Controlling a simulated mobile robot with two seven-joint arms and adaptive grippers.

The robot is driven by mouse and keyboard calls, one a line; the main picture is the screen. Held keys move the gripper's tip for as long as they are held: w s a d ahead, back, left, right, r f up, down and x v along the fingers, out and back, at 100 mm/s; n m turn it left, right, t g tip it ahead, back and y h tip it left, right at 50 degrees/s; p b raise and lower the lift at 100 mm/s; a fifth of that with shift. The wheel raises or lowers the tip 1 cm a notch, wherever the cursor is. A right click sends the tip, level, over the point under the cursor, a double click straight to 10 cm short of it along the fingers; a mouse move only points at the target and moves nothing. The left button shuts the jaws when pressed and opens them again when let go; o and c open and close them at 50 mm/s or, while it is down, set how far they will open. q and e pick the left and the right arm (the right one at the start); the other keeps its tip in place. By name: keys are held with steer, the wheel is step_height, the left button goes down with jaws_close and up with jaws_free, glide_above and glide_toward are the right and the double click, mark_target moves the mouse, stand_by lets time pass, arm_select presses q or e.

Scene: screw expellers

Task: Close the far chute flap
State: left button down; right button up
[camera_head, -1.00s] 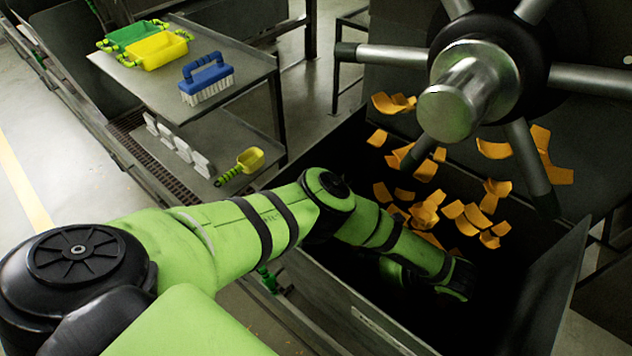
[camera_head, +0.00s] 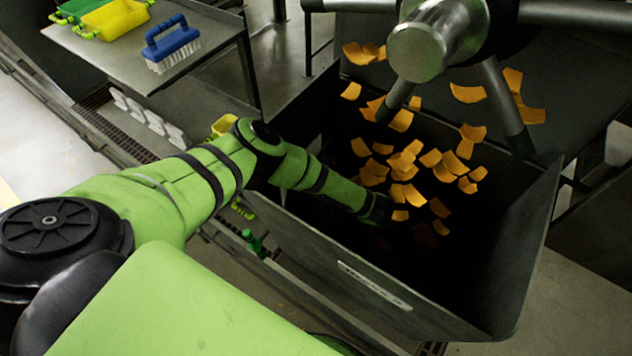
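A dark metal chute box (camera_head: 375,292) with a pale label on its front wall fills the middle right. My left arm reaches over its left side. My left gripper (camera_head: 378,208) is down inside the dark box, close to the orange pieces; its fingers are lost in shadow, so I cannot tell whether they are open or touching anything. I cannot clearly make out a separate far flap. My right gripper is not in view.
Curved orange pieces (camera_head: 402,165) lie in the box. A spoked metal handwheel (camera_head: 420,50) overhangs its back. A bench at upper left carries a blue brush (camera_head: 172,45) and a yellow tray (camera_head: 115,20). A yellow scoop (camera_head: 224,125) is partly hidden behind my arm.

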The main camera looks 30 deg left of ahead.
arm_select(q)
steer(key=shift+a, duration=0.2)
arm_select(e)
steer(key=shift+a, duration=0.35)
arm_select(q)
steer(key=shift+r, duration=0.1)
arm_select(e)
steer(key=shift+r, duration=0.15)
arm_select(q)
steer(key=a+h+p, duration=0.1)
steer(key=p, duration=0.1)
steer(key=a+r+h+p, duration=0.1)
steer(key=p, duration=0.2)
steer(key=shift+w+a+h+p, duration=0.1)
steer(key=shift+a+h+p, duration=0.25)
steer(key=shift+a+h, duration=0.05)
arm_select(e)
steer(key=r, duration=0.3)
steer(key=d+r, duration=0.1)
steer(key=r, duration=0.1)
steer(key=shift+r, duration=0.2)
arm_select(q)
steer(key=shift+d, duration=0.15)
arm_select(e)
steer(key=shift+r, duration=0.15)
